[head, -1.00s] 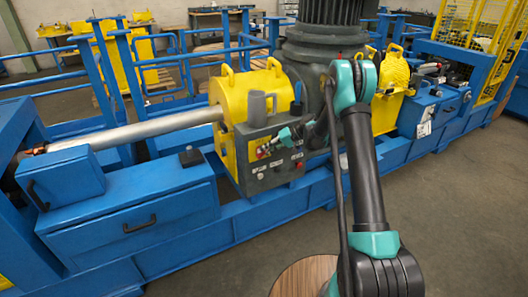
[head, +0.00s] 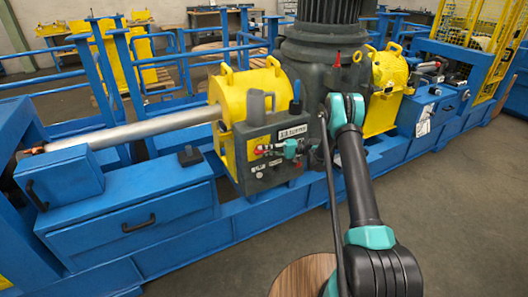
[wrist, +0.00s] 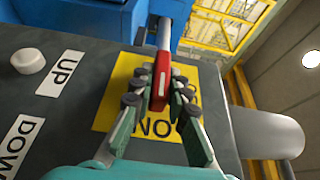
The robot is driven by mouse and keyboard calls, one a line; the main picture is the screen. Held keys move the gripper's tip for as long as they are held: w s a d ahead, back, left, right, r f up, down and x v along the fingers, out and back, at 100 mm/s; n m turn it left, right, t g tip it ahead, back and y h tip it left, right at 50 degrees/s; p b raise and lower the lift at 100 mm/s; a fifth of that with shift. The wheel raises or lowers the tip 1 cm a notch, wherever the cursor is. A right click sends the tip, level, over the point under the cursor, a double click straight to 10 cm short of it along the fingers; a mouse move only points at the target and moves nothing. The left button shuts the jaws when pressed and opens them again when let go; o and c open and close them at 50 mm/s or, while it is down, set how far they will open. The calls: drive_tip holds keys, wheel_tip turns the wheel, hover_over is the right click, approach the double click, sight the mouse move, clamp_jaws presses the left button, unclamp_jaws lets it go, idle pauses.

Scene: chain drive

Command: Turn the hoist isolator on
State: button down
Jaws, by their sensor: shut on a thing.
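The hoist isolator's red handle (wrist: 161,75) stands over a yellow plate (wrist: 110,100) on a dark grey control box in the wrist view. A pale metal rod leads away from its far end. Black letters show on the plate, partly covered by my fingers; they look like "ON" seen upside down. My gripper (wrist: 160,98) is shut on the red handle, with a finger on either side. In the head view my gripper (head: 268,149) is at the front of the grey control box (head: 258,181), where the handle is small and largely hidden.
A white button (wrist: 28,61) and labels "UP" (wrist: 61,73) and "DOWN" (wrist: 17,140) are beside the plate. A grey rounded part (wrist: 275,133) sticks out on the other side. Yellow housings (head: 250,93) and a dark motor (head: 325,40) stand behind the box.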

idle(0.4)
drive_tip(key=c, duration=1.5)
unclamp_jaws()
drive_tip(key=v, duration=1.2)
drive_tip(key=shift+f, duration=0.1)
